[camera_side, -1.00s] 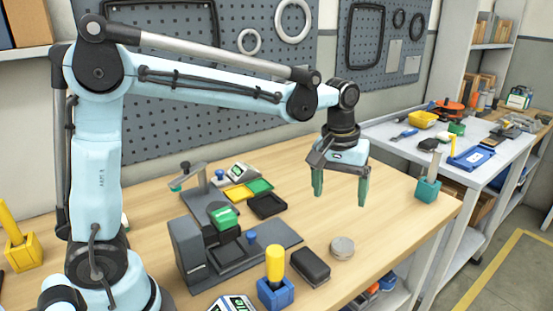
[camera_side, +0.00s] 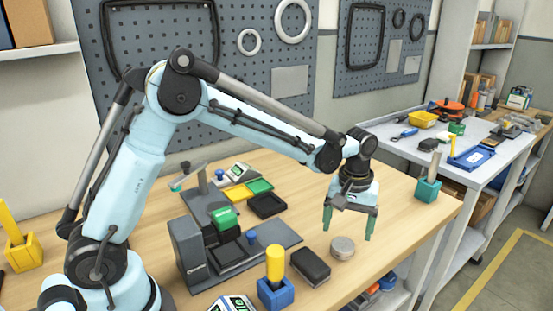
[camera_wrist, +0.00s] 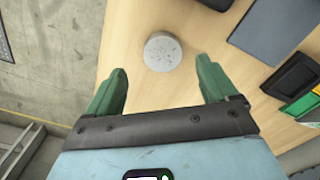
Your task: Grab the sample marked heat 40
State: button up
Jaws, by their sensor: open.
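A round grey metal disc (camera_side: 342,248) lies flat on the wooden bench near its front edge. It also shows in the wrist view (camera_wrist: 162,52), with small marks on its top that are too small to read. It is the only such disc that I see. My gripper (camera_side: 348,232) has green fingers, is open and empty, and points down above the bench close to the disc. In the wrist view the disc lies ahead of the two fingertips (camera_wrist: 163,75), between their lines and apart from them.
A dark block (camera_side: 310,266) and a blue holder with a yellow handle (camera_side: 275,285) stand left of the disc. A grey press-like fixture (camera_side: 200,255) is further left. Black, yellow and green trays (camera_side: 266,205) lie behind. A teal holder (camera_side: 427,190) stands at the right edge.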

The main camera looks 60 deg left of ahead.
aim_at(343, 244)
notch_tip(343, 244, down, 5)
jog(key=shift+a+r, duration=0.1)
jog(key=shift+a, duration=0.05)
jog(key=shift+c, duration=0.4)
jog(key=c, duration=1.1)
jog(key=shift+r, duration=0.1)
jog(key=shift+c, duration=0.2)
